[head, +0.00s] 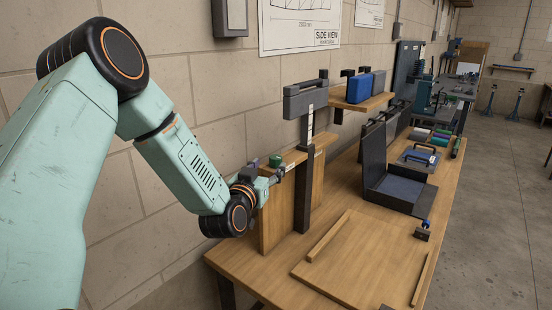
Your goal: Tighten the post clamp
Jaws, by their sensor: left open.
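A dark upright post (303,195) stands at the bench's left side, against a wooden panel (275,220). A pale marked strip (310,123) and a grey block (304,98) show above it. A small fitting with a green knob (275,160) sits near the panel's top edge; I cannot tell for sure whether it is the post clamp. My left gripper (278,174) is open, small in view, close to this fitting and left of the post. I cannot tell whether it touches. My right gripper is out of view.
The wooden bench (240,262) carries a framed board (345,262) in front and an open dark case (385,195) behind. A small blue-topped clamp (423,231) is at the right edge. A wall shelf (362,102) holds a blue case (366,87). Grey floor lies right.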

